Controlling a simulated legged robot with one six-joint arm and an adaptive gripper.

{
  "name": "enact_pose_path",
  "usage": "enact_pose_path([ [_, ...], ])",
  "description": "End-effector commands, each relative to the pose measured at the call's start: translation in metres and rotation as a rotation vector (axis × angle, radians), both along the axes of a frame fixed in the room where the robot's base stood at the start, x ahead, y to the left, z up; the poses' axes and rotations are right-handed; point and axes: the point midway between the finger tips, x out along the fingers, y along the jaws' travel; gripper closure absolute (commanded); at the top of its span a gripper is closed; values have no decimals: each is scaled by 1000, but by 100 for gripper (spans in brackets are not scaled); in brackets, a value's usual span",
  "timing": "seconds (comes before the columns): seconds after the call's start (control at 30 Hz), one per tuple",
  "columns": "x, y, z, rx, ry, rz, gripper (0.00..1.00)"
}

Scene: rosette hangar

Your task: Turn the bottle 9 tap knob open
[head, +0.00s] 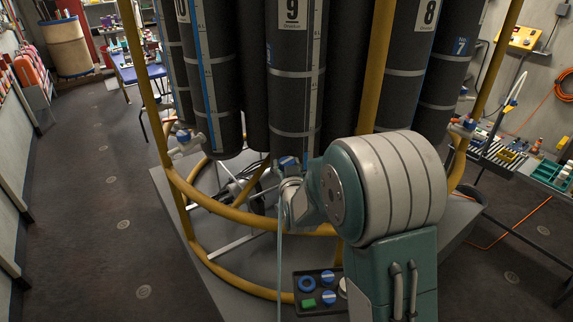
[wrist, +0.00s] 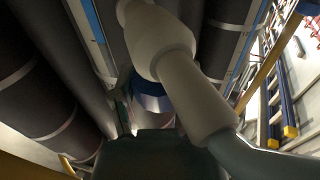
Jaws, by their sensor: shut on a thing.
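Bottle 9 (head: 291,75) is a tall dark grey cylinder with a number label, standing upright in the yellow-framed rosette. Its blue and white tap knob (head: 289,162) shows at its lower end, just above the end of my arm. My gripper (head: 291,181) is at this tap, shut on the knob; its fingertips are mostly hidden in the head view. In the wrist view the blue and white knob (wrist: 152,97) sits at the dark gripper (wrist: 150,150), partly behind a large pale tap body (wrist: 180,75). How far the knob is turned cannot be told.
Bottle 8 (head: 420,45) stands right of bottle 9, bottle 10 (head: 200,70) left. The yellow frame ring (head: 240,217) passes close to my arm. A dark tray (head: 312,308) with blue rings is below. Clear floor (head: 90,200) lies left.

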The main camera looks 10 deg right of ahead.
Motion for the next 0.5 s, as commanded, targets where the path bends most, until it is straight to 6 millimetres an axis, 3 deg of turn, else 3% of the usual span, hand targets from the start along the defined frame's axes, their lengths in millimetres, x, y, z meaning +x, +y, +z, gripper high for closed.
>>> enact_pose_path([
  [0.5,0,-1,0,-1,0,240,87],
])
